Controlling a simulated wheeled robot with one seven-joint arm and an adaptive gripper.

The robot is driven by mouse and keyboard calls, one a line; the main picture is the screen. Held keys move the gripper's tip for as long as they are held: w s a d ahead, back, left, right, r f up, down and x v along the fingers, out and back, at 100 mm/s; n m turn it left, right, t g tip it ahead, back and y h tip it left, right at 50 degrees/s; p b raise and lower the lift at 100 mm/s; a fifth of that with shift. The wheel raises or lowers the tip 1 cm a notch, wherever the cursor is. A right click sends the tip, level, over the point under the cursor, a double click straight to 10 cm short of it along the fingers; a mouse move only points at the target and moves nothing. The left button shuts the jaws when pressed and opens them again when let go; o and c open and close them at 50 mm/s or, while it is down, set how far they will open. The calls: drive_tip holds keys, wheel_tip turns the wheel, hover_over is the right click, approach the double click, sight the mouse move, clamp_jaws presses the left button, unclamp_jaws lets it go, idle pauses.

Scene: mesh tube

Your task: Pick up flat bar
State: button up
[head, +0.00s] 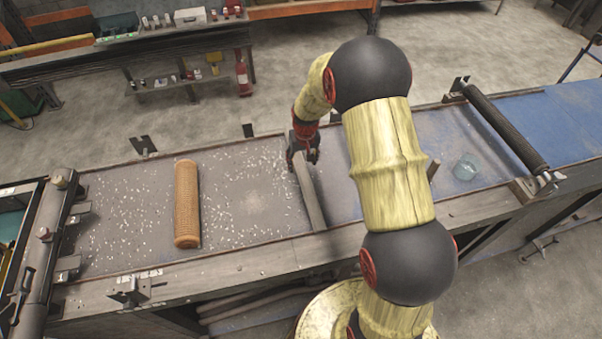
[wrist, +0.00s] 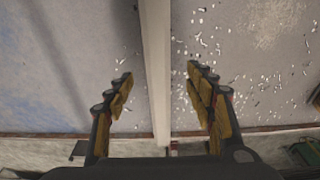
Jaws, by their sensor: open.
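The flat bar (head: 309,192) is a long, narrow grey strip lying across the workbench bed. My gripper (head: 303,152) is at the bar's far end in the head view, pointing down. In the wrist view the bar (wrist: 157,45) runs top to bottom between the two fingers of my gripper (wrist: 160,75). The fingers are spread, with a gap on each side of the bar. I cannot tell how high the fingertips are above the bed.
An orange mesh tube (head: 187,205) lies to the left on the bench bed (head: 245,225), among scattered white chips. My arm hides part of the bench's middle.

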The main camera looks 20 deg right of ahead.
sight(302, 171)
drive_tip(key=shift+w+f, duration=0.1)
drive_tip(key=shift+f, duration=0.3)
drive_tip(key=f, duration=0.5)
drive_tip(key=shift+w+d, duration=0.3)
drive_tip(key=shift+w, duration=0.05)
drive_tip(key=shift+c, duration=1.4)
drive_tip(key=c, duration=1.1)
clamp_jaws()
drive_tip(key=shift+r, duration=0.1)
